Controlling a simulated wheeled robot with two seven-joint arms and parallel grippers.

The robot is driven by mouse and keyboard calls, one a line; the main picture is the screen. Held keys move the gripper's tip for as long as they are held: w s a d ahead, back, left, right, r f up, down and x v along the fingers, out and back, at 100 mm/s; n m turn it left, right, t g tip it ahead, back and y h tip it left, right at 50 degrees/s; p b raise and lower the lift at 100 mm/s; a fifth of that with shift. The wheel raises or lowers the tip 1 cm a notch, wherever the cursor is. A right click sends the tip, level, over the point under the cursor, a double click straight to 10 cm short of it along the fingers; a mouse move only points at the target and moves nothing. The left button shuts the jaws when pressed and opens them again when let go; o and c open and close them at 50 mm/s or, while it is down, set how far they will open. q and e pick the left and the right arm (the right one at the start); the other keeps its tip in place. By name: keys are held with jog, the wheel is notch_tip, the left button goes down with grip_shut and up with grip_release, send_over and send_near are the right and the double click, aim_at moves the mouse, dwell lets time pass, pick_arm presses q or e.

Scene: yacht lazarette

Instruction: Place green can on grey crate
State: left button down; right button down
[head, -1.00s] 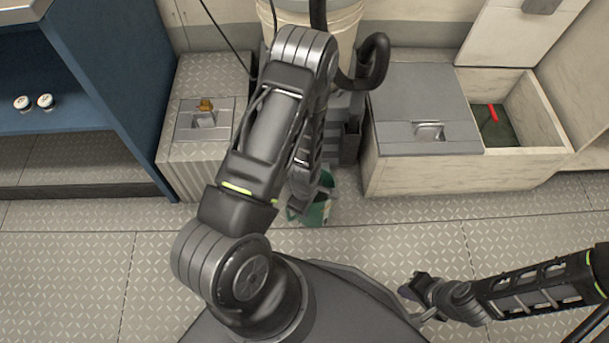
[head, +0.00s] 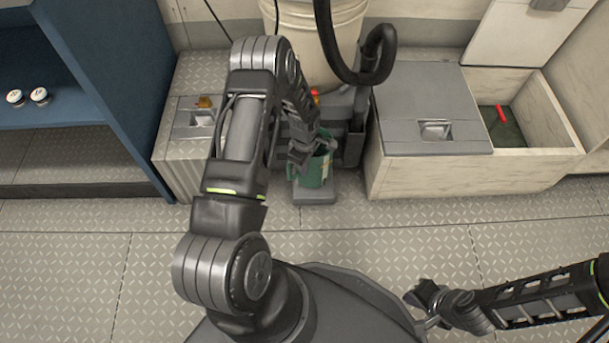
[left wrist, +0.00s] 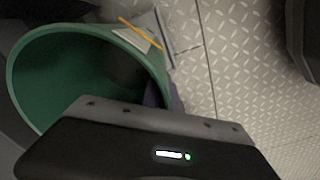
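The green can (head: 318,172) is open-topped and looks upright, low in front of a dark grey stand. In the left wrist view the can (left wrist: 75,75) shows its wide open mouth close against the gripper. My left gripper (head: 304,155) is at the can's rim and appears shut on it; the fingertips are partly hidden.
A dark grey stand (head: 354,140) with a low ledge (head: 315,198) is behind and below the can, with a white bucket (head: 345,35) and black hose behind. A lidded pale locker (head: 425,165) is right; a blue shelf (head: 115,85) is left. Floor is clear in front.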

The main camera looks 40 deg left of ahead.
aim_at(305, 183)
pick_arm(q)
notch_tip(305, 183, down, 5)
jog(key=b, duration=0.2)
jog(key=shift+w+a+b, duration=0.1)
jog(key=shift+b, duration=0.25)
jog(key=shift+w, duration=0.15)
jog(key=shift+f, duration=0.1)
jog(key=c, duration=1.6)
grip_release()
jog(key=shift+c, duration=0.2)
